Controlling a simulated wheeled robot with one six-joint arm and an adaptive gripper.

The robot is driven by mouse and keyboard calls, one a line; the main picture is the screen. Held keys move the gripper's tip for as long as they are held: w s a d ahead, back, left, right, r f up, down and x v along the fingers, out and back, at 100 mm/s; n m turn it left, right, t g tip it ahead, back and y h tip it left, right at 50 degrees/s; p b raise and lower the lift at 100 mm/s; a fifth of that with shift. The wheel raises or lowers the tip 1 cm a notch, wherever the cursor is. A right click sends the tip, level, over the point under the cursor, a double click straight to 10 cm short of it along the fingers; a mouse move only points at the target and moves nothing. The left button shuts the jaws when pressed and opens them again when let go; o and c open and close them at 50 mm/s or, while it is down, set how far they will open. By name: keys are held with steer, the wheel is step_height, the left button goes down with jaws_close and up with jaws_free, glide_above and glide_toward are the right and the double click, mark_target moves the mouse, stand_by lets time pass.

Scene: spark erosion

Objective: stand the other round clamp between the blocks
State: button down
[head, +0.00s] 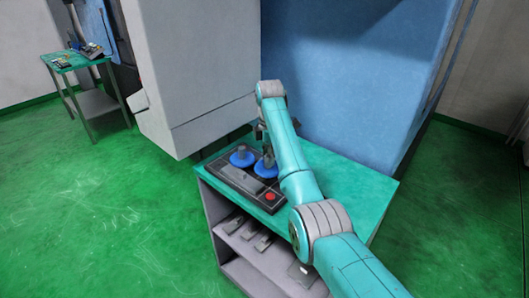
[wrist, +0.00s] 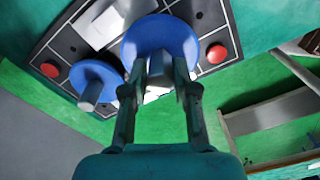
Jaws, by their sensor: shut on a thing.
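A dark plate (head: 236,181) lies on the green top of a cabinet and also shows in the wrist view (wrist: 62,42). One blue round clamp (head: 242,158) with a grey stem stands on it at the left; it also shows in the wrist view (wrist: 97,78). My gripper (wrist: 163,80) is shut on the other blue round clamp (wrist: 160,38), also in the head view (head: 265,170). Its disc is at or just over the plate; I cannot tell if they touch. A pale grey block (wrist: 103,28) lies beside it, partly hidden by the disc. A second block is not clear.
Red round knobs (wrist: 217,54) (wrist: 50,70) sit on the plate; one shows in the head view (head: 270,196). The green cabinet top (head: 345,185) is clear at the right. Several grey parts lie on the shelf below. A large grey machine (head: 195,70) stands behind.

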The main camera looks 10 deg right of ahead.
steer(key=shift+f, duration=0.55)
steer(key=shift+a+f, duration=0.1)
steer(key=shift+f, duration=0.65)
steer(key=c, duration=0.8)
jaws_free()
steer(key=shift+f, duration=0.1)
